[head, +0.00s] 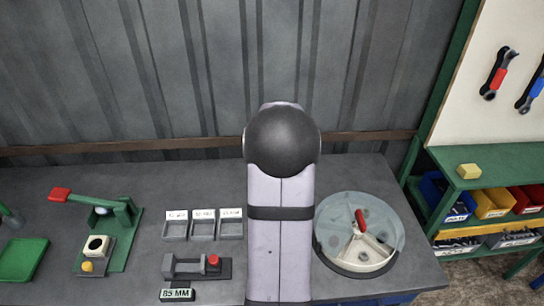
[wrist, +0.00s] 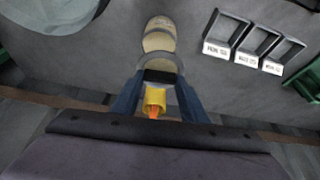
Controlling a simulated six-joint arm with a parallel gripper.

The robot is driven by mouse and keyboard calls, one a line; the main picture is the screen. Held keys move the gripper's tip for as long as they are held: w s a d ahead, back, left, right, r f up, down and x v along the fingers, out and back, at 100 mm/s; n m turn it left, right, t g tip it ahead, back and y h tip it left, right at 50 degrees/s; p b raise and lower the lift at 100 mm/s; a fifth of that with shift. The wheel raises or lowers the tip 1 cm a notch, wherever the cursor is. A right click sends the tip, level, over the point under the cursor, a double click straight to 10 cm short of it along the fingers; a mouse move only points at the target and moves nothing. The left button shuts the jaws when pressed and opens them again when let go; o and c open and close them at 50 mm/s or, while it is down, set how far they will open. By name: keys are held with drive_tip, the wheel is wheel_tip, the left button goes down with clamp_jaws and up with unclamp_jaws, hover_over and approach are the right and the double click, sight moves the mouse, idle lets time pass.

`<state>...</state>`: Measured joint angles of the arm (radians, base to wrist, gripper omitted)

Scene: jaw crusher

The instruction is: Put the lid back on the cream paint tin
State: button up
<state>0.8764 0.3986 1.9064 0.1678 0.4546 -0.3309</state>
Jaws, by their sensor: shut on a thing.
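In the wrist view my gripper (wrist: 162,80) has two blue fingers that close in on a dark piece. A grey round-rimmed disc (wrist: 160,62), which looks like the lid, sits right at the fingertips and is held there. Just past it is a round cream thing with a pale rim, seemingly the cream paint tin (wrist: 158,41). The disc overlaps its near part, so I cannot tell whether they touch. In the head view my own arm hides gripper, lid and tin.
A yellow piece with an orange end (wrist: 155,101) shows between my fingers. Labelled grey trays (head: 203,229) stand left of my arm. A round clear-covered dish (head: 360,270) with a red handle stands right. A green press (head: 122,222) is farther left; a corrugated wall closes the back.

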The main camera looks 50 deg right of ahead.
drive_tip(key=shift+s+a+f, duration=0.25)
drive_tip(key=shift+s+f, duration=0.05)
drive_tip(key=shift+f, duration=0.35)
drive_tip(key=shift+s+a+f, duration=0.2)
drive_tip(key=shift+s+f, duration=0.1)
drive_tip(key=shift+f, duration=0.3)
drive_tip(key=shift+w+d+r+m, duration=0.15)
drive_tip(key=shift+w+d+m, duration=0.15)
drive_tip(key=shift+d, duration=0.1)
drive_tip(key=shift+w+d+r, duration=0.25)
drive_tip(key=shift+w+d, duration=0.2)
drive_tip(key=shift+d, duration=0.2)
drive_tip(key=shift+m, duration=0.3)
drive_tip(key=shift+f, duration=0.1)
wheel_tip(320, 180, down, 6)
drive_tip(key=b, duration=0.5)
drive_tip(key=shift+f, duration=0.25)
idle(0.6)
